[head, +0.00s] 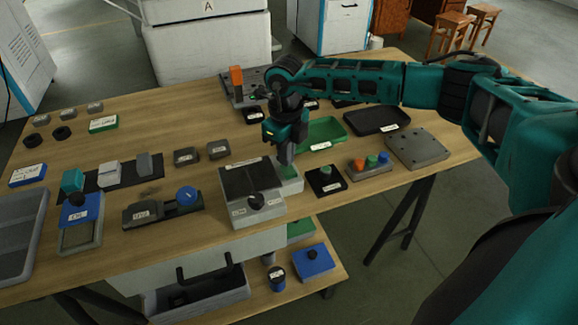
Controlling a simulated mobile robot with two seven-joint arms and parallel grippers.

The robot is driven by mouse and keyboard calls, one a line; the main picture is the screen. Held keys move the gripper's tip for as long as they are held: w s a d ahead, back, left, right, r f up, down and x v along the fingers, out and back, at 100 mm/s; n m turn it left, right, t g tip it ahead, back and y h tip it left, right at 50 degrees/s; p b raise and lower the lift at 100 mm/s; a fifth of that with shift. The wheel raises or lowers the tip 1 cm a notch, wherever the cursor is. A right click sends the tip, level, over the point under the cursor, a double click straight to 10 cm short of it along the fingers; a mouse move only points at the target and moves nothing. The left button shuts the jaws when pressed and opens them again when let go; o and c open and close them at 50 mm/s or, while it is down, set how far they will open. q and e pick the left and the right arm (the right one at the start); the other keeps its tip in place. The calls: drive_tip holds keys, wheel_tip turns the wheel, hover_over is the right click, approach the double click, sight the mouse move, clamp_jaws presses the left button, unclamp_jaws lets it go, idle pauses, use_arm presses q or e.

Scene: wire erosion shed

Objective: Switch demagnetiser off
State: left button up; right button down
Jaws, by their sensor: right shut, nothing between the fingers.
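A grey box with a dark top plate (248,178), a black round knob and small white labels on its sloped front stands near the table's front edge. It looks like the demagnetiser, but I cannot read its labels. A pale block with a green top (291,182) stands against its right side. My right gripper (286,158) points down, shut and empty, over this block at the box's back right corner. I cannot tell whether the fingertips touch the green top, which they partly hide. My left gripper is not in view.
A dark pad with a green button (325,180) and a block with coloured knobs (369,166) stand to the right. Green (322,131) and black (376,121) trays lie behind. A blue-knobbed device (160,207) stands left.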

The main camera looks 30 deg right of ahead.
wheel_tip(320, 180, up, 6)
drive_tip(key=p, duration=0.4)
drive_tip(key=shift+a, duration=0.1)
idle(0.5)
